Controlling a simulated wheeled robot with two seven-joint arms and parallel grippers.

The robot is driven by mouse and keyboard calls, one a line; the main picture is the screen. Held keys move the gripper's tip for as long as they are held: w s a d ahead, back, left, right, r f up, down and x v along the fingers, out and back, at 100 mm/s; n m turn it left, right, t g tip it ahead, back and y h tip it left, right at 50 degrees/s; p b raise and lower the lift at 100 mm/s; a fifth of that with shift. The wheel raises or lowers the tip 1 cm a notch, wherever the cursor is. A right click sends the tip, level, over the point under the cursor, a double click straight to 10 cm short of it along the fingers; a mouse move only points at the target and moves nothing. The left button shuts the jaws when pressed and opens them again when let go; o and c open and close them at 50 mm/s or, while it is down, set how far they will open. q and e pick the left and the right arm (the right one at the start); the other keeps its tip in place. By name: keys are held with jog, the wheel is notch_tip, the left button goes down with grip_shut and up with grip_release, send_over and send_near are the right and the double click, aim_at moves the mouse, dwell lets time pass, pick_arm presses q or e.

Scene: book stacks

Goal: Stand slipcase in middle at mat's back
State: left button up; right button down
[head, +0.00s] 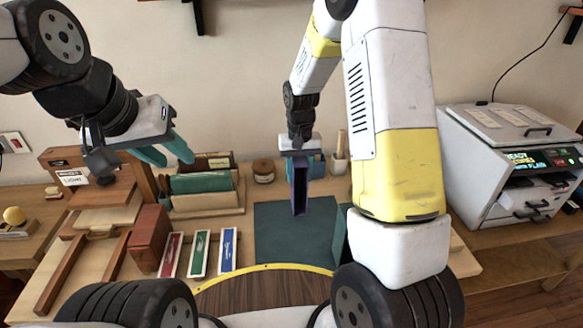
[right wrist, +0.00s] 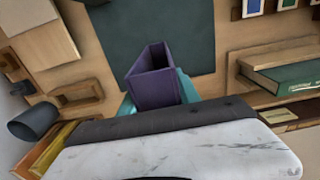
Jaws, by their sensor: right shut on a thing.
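The purple slipcase (head: 299,192) is upright, its open side facing me in the head view. My right gripper (head: 302,165) is shut on it, over the back part of the dark green mat (head: 285,240). In the right wrist view the slipcase (right wrist: 153,88) sits between the teal fingers (right wrist: 157,98), with the mat (right wrist: 150,35) beyond it. Whether its base touches the mat is unclear. My left gripper (head: 168,153) is open and empty, up at the left, away from the mat.
Red, green and blue framed strips (head: 200,253) lie left of the mat, near a reddish-brown box (head: 149,238). A wooden rack with green books (head: 202,183) stands behind. A green upright piece (head: 340,238) is at the mat's right, partly hidden by my arm. A cup (head: 339,165) stands behind.

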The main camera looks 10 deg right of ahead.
aim_at(299, 186)
jog(key=shift+w+a+f, duration=0.1)
jog(key=shift+w+f, duration=0.25)
jog(key=shift+f, duration=0.55)
jog(key=shift+w+f, duration=0.3)
jog(key=shift+f, duration=0.6)
jog(key=shift+f, duration=0.1)
jog(key=c, duration=0.9)
grip_release()
jog(key=shift+o, duration=0.2)
